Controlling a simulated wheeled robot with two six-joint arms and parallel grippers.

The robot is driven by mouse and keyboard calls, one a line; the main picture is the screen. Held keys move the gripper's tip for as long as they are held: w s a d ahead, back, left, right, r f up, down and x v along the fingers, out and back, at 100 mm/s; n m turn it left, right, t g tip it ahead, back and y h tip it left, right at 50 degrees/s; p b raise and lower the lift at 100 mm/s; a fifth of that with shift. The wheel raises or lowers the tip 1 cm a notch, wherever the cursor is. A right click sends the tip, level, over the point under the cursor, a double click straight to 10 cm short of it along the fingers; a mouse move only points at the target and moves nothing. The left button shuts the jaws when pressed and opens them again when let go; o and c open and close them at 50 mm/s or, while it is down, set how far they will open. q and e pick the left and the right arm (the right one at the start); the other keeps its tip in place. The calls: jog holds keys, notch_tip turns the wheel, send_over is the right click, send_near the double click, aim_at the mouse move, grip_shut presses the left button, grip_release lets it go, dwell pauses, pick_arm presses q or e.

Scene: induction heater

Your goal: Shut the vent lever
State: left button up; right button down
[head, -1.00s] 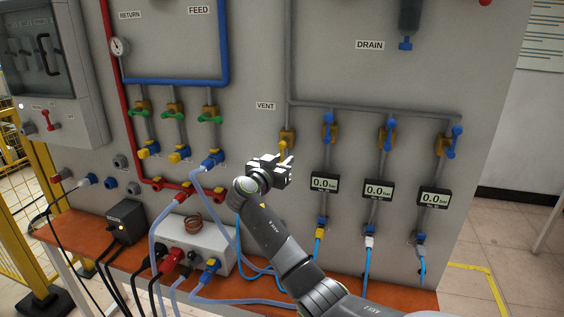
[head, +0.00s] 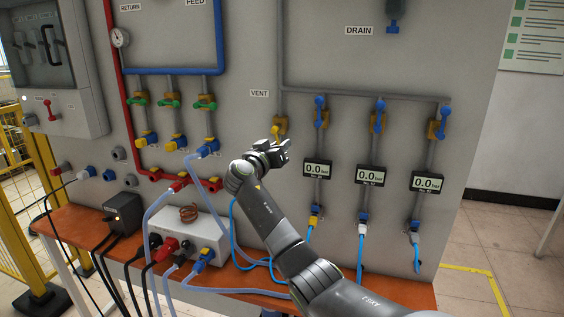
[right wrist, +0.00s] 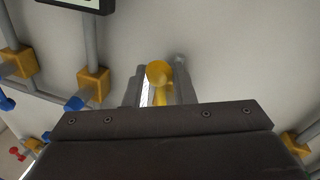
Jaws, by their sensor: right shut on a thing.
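The vent valve (head: 280,124) sits on the grey panel below and right of the VENT label (head: 259,93). Its yellow lever (head: 275,134) points down from the valve body. My right gripper (head: 281,149) is at the lower end of this lever, shut on it. In the right wrist view the yellow lever (right wrist: 160,74) stands between the two fingers (right wrist: 160,88), its round end showing and its lower part hidden by the gripper body. My left gripper is not in view.
Blue-levered valves (head: 378,120) stand to the right, above pressure displays (head: 370,175). Green-levered valves (head: 172,102) are to the left. Blue hoses and a white box (head: 188,235) with a copper coil lie below on the orange bench (head: 80,232).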

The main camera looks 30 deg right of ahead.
jog(key=shift+s+d+f+n, duration=0.15)
jog(key=shift+s+n, duration=0.05)
jog(key=shift+n, duration=0.4)
jog(key=shift+s+d+r+n+b, duration=0.25)
jog(key=shift+n+b, duration=0.15)
jog(key=shift+n, duration=0.6)
pick_arm(q)
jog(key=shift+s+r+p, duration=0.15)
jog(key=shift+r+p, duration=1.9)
jog(key=shift+p, duration=0.8)
pick_arm(e)
jog(key=shift+s+d+r+n+t+y, duration=0.25)
jog(key=shift+r+n+t, duration=0.45)
jog(key=shift+n, duration=1.6)
jog(key=shift+s+d+r+n+t, duration=0.25)
jog(key=shift+r+n+t, duration=0.45)
jog(key=shift+n, duration=1.6)
jog(key=shift+s+d+r+n+t+y, duration=0.3)
jog(key=shift+r+n, duration=0.6)
jog(key=shift+n, duration=1.4)
jog(key=shift+a, duration=0.1)
jog(key=c, duration=1.4)
grip_release()
jog(key=shift+o, duration=0.5)
